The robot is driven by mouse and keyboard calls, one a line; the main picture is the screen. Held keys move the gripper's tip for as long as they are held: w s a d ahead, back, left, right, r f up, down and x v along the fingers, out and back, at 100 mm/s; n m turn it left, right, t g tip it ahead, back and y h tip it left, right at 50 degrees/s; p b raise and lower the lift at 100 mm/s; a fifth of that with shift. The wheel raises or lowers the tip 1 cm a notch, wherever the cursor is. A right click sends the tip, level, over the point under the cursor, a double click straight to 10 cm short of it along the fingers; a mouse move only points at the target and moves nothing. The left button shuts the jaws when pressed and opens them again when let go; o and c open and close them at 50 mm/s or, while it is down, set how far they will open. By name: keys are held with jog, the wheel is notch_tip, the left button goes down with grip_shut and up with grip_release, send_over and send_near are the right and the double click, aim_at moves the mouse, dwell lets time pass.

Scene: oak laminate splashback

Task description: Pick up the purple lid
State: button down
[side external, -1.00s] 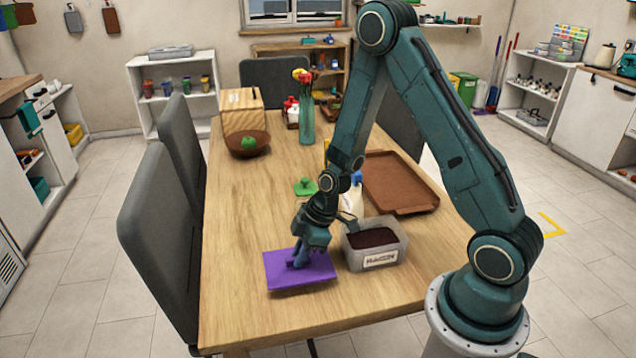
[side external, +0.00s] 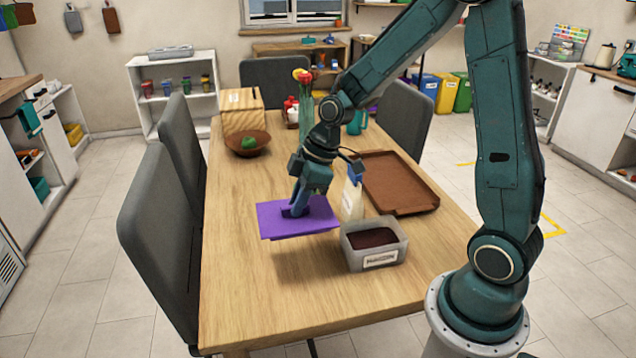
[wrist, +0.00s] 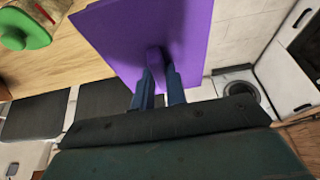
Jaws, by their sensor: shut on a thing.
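The purple lid (side external: 272,221) is a flat rectangular plate held above the left side of the wooden table, roughly level. My gripper (side external: 297,205) is shut on it from above. In the wrist view the purple lid (wrist: 185,35) fills the upper middle, and my gripper's two blue fingers (wrist: 160,80) close on the raised grip at its centre. A grey box (side external: 394,251) with dark brown contents and a label stands open on the table, right of the lid and apart from it.
A brown tray (side external: 400,183) lies on the right of the table. A white bottle with a blue cap (side external: 353,195) stands between tray and lid. A bowl with a green item (side external: 249,149), a wooden box (side external: 240,111) and a vase of flowers (side external: 304,110) are farther back. The table's front is clear.

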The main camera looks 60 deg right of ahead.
jog(key=shift+r, duration=0.6)
jog(key=shift+d, duration=0.15)
jog(key=shift+s+d+f, duration=0.25)
jog(key=shift+d, duration=0.3)
jog(key=s+d+f, duration=0.2)
jog(key=s+d, duration=0.3)
jog(key=d, duration=0.2)
jog(key=s+d+f, duration=0.3)
jog(key=s+d, duration=0.3)
jog(key=d, duration=0.2)
jog(key=shift+s+f, duration=0.25)
jog(key=shift+s, duration=0.05)
jog(key=shift+f, duration=0.15)
jog(key=shift+f, duration=2.25)
jog(key=shift+f, duration=0.8)
dwell(0.9)
